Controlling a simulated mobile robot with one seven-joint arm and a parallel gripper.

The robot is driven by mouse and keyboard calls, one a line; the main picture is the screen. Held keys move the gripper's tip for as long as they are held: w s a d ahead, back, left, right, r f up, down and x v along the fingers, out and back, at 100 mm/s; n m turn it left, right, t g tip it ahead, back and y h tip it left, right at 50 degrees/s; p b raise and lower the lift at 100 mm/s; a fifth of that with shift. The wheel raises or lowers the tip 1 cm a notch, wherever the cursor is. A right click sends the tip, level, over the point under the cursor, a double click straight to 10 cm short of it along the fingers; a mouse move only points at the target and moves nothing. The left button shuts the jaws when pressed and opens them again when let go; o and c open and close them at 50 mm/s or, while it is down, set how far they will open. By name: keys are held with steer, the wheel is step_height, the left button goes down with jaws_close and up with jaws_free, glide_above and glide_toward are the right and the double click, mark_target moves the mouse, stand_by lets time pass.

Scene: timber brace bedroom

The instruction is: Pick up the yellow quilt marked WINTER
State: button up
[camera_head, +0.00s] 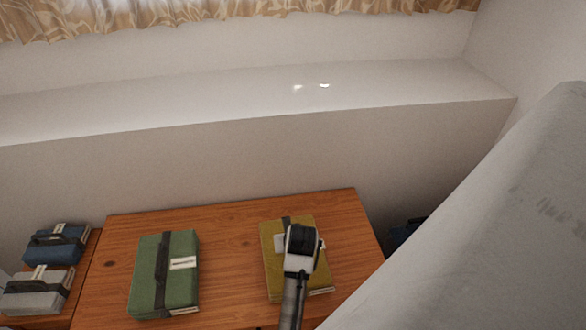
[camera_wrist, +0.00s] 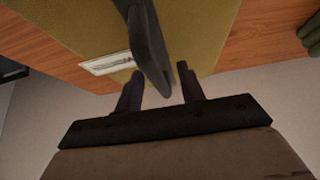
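The yellow quilt (camera_head: 278,270) lies folded at the right end of the wooden table (camera_head: 222,240). It has a dark strap and a white label too small to read. My gripper (camera_head: 302,240) is over the quilt and hides part of it. In the wrist view the yellow quilt (camera_wrist: 80,30) fills the top, with its pale label (camera_wrist: 107,63) at the left. My gripper (camera_wrist: 160,78) is open there, one finger on each side of the dark strap handle (camera_wrist: 150,50). Whether the fingers touch the handle I cannot tell.
A green quilt (camera_head: 148,275) with a dark strap lies left on the table. Blue (camera_head: 62,250) and grey (camera_head: 32,296) bundles lie further left. A white ledge (camera_head: 250,95) runs behind. A large pale surface (camera_head: 500,240) rises close on the right.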

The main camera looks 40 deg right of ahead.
steer(key=shift+c, duration=0.5)
jaws_close()
stand_by(0.7)
steer(key=shift+r, duration=0.15)
